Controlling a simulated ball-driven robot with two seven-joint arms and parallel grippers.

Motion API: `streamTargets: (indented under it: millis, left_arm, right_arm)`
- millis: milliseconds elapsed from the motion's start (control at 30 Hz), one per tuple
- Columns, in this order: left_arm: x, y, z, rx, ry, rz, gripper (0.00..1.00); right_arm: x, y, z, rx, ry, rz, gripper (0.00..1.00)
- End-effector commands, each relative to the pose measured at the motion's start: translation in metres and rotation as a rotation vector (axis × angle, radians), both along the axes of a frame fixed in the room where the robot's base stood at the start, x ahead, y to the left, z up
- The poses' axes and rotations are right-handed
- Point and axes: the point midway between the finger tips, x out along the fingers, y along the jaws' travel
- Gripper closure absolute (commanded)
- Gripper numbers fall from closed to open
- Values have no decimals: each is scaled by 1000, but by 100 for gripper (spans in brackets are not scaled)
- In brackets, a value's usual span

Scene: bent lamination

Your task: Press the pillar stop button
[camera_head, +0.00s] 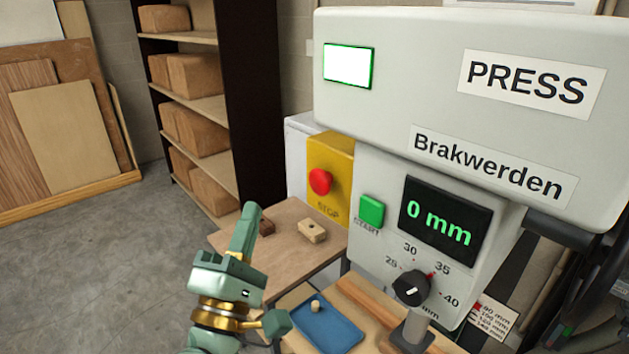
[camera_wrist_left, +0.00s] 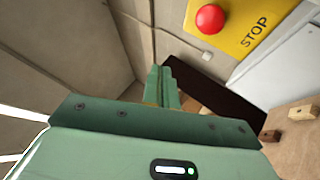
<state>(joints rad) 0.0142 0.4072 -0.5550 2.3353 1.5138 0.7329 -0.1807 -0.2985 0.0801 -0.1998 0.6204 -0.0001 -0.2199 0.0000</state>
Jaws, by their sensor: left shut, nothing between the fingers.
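The red stop button (camera_head: 320,181) sits on a yellow box (camera_head: 331,152) marked STOP, on the pillar left of the press head. In the left wrist view, the red button (camera_wrist_left: 209,19) and its yellow plate (camera_wrist_left: 243,22) show at the top, right of centre. My left gripper (camera_head: 249,210) is green, with its fingers shut, empty and pointing upward. In the head view it is to the left of and below the button, with a clear gap. The shut fingers also show in the left wrist view (camera_wrist_left: 160,85). My right gripper is not in view.
A green START button (camera_head: 371,211) and a dial (camera_head: 410,288) are on the press front (camera_head: 380,170). A wooden table (camera_head: 285,250) with small wooden blocks (camera_head: 312,231) stands below the stop box. A blue tray (camera_head: 335,335) lies nearer. Shelves (camera_head: 200,105) stand behind.

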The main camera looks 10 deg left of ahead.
Motion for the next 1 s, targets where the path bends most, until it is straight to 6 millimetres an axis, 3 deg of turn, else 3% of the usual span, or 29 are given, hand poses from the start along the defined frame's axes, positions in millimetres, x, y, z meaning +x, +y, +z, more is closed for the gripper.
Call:
streamTargets:
  millis: [367,1000]
  left_arm:
    - [4,-3,0,5,-1,2,100]
    - [64,-50,0,7,-3,2,100]
  right_arm:
    - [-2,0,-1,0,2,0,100]
    - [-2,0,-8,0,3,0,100]
